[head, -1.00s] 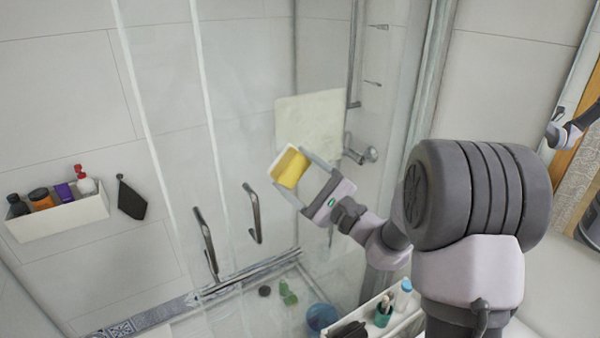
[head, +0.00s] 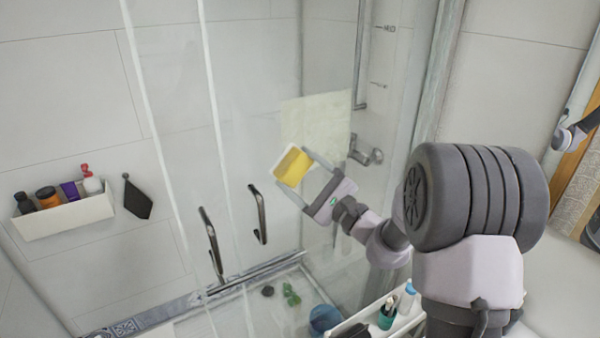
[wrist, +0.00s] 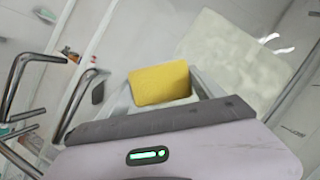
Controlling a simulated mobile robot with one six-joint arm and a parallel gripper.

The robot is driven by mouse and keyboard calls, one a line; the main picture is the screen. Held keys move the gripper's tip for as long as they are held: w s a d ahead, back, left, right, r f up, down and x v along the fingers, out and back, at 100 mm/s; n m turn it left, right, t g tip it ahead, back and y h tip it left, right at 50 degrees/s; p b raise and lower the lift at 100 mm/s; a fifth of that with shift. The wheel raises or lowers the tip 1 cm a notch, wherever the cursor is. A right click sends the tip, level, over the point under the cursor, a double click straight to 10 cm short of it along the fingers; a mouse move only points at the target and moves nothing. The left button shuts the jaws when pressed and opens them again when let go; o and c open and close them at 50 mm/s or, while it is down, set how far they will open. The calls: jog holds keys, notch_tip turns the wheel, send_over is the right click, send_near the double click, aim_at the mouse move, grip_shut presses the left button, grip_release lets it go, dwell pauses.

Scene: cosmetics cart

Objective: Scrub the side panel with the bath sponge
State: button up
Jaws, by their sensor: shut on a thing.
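The bath sponge is a yellow block with a white layer (head: 291,166). It is held between the two fingers of my gripper (head: 294,168), which is shut on it. The wrist view shows its yellow face (wrist: 160,85) between the fingers. A clear glass panel stands in front of the tiled shower wall. A pale, cloudy rectangular patch (head: 318,116) shows just above and right of the sponge, seemingly on the glass. It is also in the wrist view (wrist: 235,55), right of the sponge. I cannot tell whether the sponge touches the glass.
Two dark bar handles (head: 259,215) stick out left of my gripper. A white wall shelf (head: 65,218) with several bottles and a black hanging cloth (head: 137,200) are at far left. A white cart (head: 408,318) with toiletries and a blue bucket (head: 322,319) are below.

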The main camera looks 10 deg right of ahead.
jog(key=shift+w+a, duration=0.1)
jog(key=shift+w, duration=0.25)
